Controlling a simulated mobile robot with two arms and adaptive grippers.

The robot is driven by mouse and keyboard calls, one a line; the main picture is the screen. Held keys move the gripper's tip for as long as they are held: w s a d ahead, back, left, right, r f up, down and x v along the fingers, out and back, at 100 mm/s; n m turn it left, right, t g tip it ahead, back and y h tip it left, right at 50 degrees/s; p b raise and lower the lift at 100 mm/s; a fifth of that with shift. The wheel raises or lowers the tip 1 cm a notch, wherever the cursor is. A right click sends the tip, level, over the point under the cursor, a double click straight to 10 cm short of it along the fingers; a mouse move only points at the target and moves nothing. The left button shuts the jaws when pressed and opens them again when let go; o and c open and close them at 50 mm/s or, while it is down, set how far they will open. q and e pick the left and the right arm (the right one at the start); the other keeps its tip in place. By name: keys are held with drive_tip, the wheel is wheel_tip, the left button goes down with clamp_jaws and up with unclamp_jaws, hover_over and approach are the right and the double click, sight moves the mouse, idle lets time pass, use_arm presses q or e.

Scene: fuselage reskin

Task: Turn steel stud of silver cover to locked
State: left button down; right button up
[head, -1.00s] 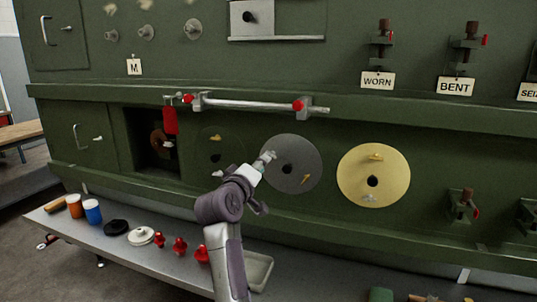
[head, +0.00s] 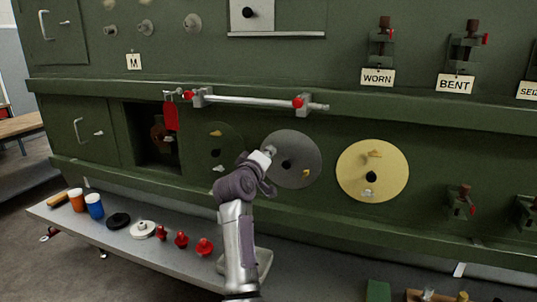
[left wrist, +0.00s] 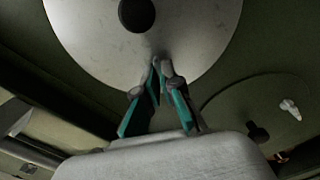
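The silver cover (head: 300,148) is a grey disc with a dark centre hole on the green panel. A brass stud (head: 305,173) sits at its lower right. My left gripper (head: 269,150) is at the cover's upper left edge. In the left wrist view, the silver cover (left wrist: 95,35) fills the top. The left gripper's (left wrist: 161,64) fingertips are nearly together against the cover near its rim, apparently closed on the steel stud, which they mostly hide. The stud's angle cannot be read. My right gripper is not in view.
A gold cover (head: 350,180) is to the right and a dark green cover (head: 231,149) to the left. A horizontal bar (head: 250,100) runs above. A grey shelf (head: 190,266) below holds red knobs (head: 204,246), cups and discs.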

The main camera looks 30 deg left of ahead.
use_arm(q)
drive_tip(key=shift+m, duration=0.3)
drive_tip(key=shift+m+p, duration=2.3)
drive_tip(key=shift+m, duration=6.3)
drive_tip(key=c, duration=1.3)
unclamp_jaws()
drive_tip(key=shift+c, duration=0.2)
drive_tip(key=v, duration=1.2)
